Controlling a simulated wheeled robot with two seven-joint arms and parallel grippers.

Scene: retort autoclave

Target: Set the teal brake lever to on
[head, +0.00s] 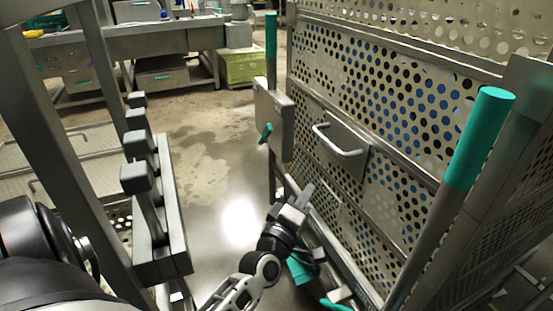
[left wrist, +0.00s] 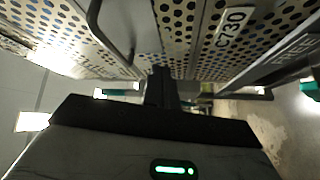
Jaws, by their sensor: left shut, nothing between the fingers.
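A small teal lever (head: 265,134) sticks out from a grey plate (head: 273,118) on the far end of the perforated metal cart. In the left wrist view a teal knob (left wrist: 310,88) shows at the right edge, by a plate marked FREE (left wrist: 297,48); it looks like the same lever. My left gripper (head: 306,192) is shut and empty, beside the cart's lower side, nearer to me and lower than the lever, and apart from it. Its shut fingers (left wrist: 162,78) point at the perforated panel. My right gripper is not in view.
The perforated cart (head: 400,100) fills the right side, with a grey handle (head: 340,142) and a teal-topped post (head: 480,130). Other teal parts (head: 300,270) sit low by my left wrist. A grey rack (head: 155,200) stands left. The floor between is clear.

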